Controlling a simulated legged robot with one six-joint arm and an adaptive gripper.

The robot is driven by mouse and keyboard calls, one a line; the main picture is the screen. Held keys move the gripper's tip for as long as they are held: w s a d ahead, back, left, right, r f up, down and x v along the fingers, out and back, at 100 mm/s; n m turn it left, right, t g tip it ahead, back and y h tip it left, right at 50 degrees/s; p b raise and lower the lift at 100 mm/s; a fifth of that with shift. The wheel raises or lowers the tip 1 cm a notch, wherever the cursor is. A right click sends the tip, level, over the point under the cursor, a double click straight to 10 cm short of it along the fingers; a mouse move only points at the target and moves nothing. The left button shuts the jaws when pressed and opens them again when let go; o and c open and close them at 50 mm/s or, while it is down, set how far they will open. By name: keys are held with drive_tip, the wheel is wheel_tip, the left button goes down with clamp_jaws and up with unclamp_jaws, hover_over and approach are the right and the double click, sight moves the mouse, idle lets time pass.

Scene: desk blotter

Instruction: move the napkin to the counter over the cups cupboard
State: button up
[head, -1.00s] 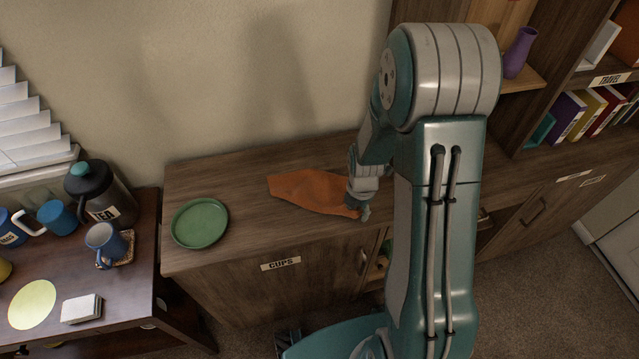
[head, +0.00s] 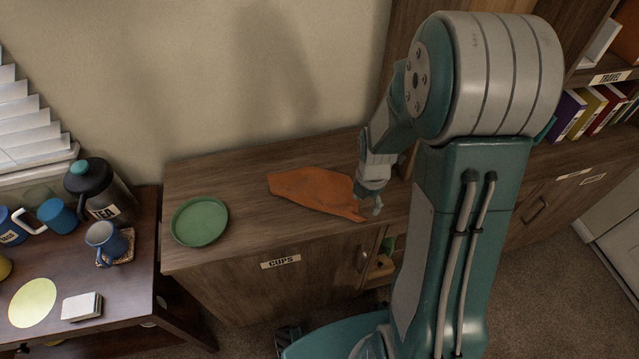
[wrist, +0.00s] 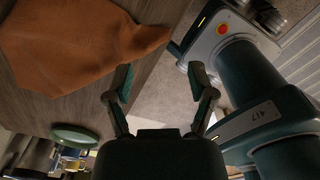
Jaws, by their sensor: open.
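The orange napkin (head: 312,190) lies spread flat on the wooden counter (head: 250,232), above the cupboard door labelled CUPS (head: 281,262). My gripper (head: 369,207) is just off the napkin's right corner, near the counter's front edge. In the wrist view the napkin (wrist: 75,42) fills the upper left. My gripper (wrist: 158,85) is open there, its two fingers apart with nothing between them.
A green plate (head: 200,221) sits on the counter left of the napkin. Bookshelves stand at right.

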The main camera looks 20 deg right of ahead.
drive_tip(key=r, duration=0.1)
drive_tip(key=s+r, duration=0.1)
drive_tip(key=r, duration=0.1)
drive_tip(key=d+r, duration=0.1)
drive_tip(key=shift+s+r, duration=0.3)
drive_tip(key=shift+s, duration=0.1)
drive_tip(key=s+a+r+m+t, duration=0.2)
drive_tip(key=s+a+r+m, duration=0.1)
drive_tip(key=r+m, duration=0.4)
drive_tip(key=s+a+r+m+t, duration=0.1)
drive_tip(key=s+a+r+m, duration=0.2)
drive_tip(key=r+m, duration=0.4)
drive_tip(key=s+a+r+m+t, duration=0.2)
drive_tip(key=s+r+m, duration=0.3)
drive_tip(key=m, duration=0.4)
drive_tip(key=shift+s+a+r+m+t, duration=0.3)
drive_tip(key=shift+a+r+m, duration=0.15)
drive_tip(key=shift+r, duration=0.45)
drive_tip(key=shift+c, duration=0.9)
drive_tip(key=shift+a, duration=0.1)
